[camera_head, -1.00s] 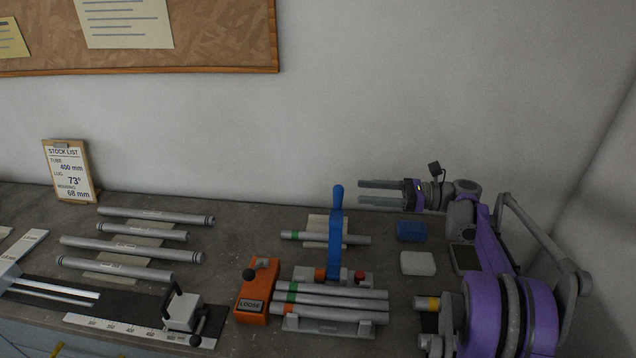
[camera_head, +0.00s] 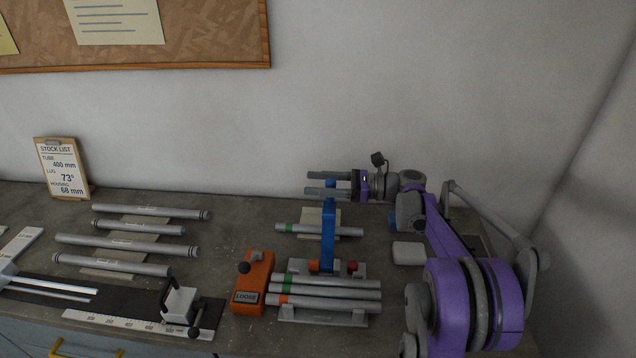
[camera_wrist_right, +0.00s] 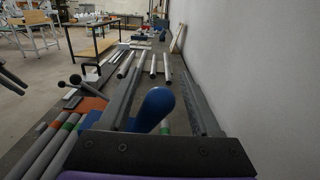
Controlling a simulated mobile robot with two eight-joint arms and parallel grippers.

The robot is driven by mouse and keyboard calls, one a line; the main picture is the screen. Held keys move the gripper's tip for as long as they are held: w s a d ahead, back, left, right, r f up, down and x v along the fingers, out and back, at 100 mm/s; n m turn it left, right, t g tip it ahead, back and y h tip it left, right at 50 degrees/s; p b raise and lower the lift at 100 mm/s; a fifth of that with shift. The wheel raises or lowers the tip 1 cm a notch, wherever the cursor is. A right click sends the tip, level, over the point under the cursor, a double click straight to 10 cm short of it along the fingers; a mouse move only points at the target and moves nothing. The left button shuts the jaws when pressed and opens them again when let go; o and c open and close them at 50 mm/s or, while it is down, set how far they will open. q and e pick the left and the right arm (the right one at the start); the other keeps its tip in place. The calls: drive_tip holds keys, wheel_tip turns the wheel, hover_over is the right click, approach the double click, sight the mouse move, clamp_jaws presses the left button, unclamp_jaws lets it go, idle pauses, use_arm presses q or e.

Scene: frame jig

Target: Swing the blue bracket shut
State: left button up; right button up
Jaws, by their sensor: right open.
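The blue bracket (camera_head: 328,236) stands upright at the back of the tube jig (camera_head: 288,312). In the right wrist view its rounded blue top (camera_wrist_right: 154,108) shows between the two fingers. My right gripper (camera_head: 314,183) is open and points left, its fingers level with the bracket's top. The near finger crosses in front of part of that top in the head view. I cannot tell whether either finger touches it. Several grey tubes (camera_head: 335,293) with green and orange bands lie in the jig below the bracket. My left gripper is not in view.
An orange block marked LOOSE (camera_head: 254,284) with a black-knobbed lever stands left of the jig. A grey tube (camera_head: 345,231) lies behind the bracket. A white block (camera_head: 408,253) sits to the right. Several loose tubes (camera_head: 125,246) lie at left. The wall is close behind my right gripper.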

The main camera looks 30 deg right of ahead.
clamp_jaws()
idle(1.3)
